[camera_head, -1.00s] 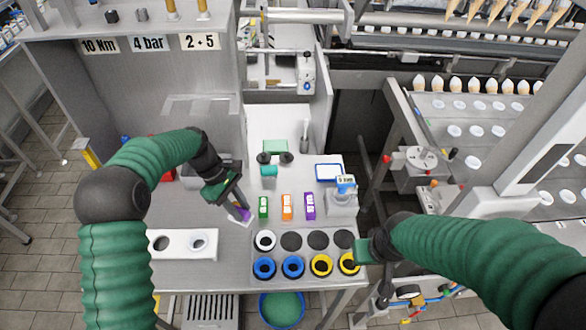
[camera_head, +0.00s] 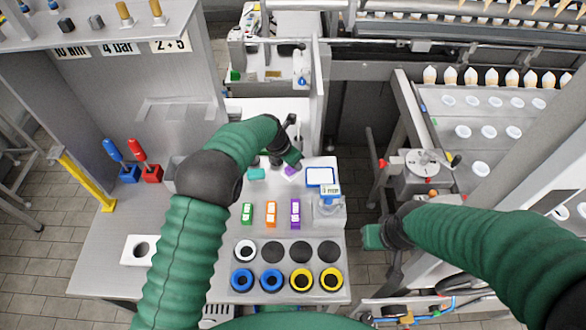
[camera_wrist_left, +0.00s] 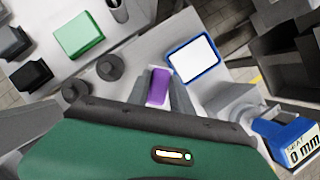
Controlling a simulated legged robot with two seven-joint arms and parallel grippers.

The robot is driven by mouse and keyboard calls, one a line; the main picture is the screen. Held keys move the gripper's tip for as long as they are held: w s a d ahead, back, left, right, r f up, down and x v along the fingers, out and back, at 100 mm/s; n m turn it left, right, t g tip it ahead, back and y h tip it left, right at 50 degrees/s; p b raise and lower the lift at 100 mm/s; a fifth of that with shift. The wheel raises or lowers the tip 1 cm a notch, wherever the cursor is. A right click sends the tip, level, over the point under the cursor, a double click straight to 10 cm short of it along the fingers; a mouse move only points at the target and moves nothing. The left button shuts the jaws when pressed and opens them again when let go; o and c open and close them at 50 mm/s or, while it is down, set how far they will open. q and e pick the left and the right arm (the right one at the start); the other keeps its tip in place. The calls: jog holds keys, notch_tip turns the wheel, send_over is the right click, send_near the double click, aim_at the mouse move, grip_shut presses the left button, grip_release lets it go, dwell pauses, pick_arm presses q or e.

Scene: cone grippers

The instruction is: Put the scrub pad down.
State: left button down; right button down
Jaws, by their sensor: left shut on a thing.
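The scrub pad appears to be the small purple piece (camera_head: 291,171) with a white edge, at the end of my left arm in the head view. The purple piece (camera_wrist_left: 159,87) also shows between the two grey fingers in the left wrist view. My left gripper (camera_head: 293,165) is shut on it, over the back part of the bench, just left of a white tray with a blue rim (camera_head: 321,177). That tray (camera_wrist_left: 193,60) lies right of the fingers in the wrist view. My right gripper (camera_head: 373,237) is right of the bench; its fingers are not clear.
Green, orange and purple boxes (camera_head: 270,214) stand in a row mid-bench. Round holders (camera_head: 272,252) fill the front. A gauge block (camera_head: 328,203) stands right. In the wrist view, dark knobs (camera_wrist_left: 110,67) and a green block (camera_wrist_left: 79,36) are left of the fingers.

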aim_at(289, 169)
pick_arm(q)
jog(key=f, duration=0.4)
jog(key=shift+a+p, duration=0.3)
jog(key=shift+w+a, duration=0.15)
jog(key=shift+a, duration=0.15)
jog(key=c, duration=1.3)
grip_release()
jog(key=shift+a, duration=0.2)
jog(key=shift+c, duration=0.2)
jog(key=shift+o, duration=1)
jog(key=shift+d, duration=0.5)
jog(key=shift+r, duration=0.2)
jog(key=a+b+v, duration=0.1)
jog(key=b+v, duration=0.1)
jog(key=v, duration=0.9)
jog(key=s+a+m+y, duration=0.1)
jog(key=s+a+m, duration=0.4)
jog(key=s+m, duration=0.4)
jog(key=s+a+r+m+y, duration=0.1)
jog(key=s+a+m, duration=0.4)
jog(key=s+m, duration=0.4)
jog(key=s+a+m+y, duration=0.1)
jog(key=s+a+m, duration=0.5)
jog(key=s+m, duration=0.3)
jog(key=shift+s+r+g, duration=0.15)
jog(key=shift+s+g, duration=0.25)
jog(key=shift+s, duration=0.15)
pick_arm(e)
jog(key=shift+a+f, duration=0.3)
jog(key=shift+a, duration=0.05)
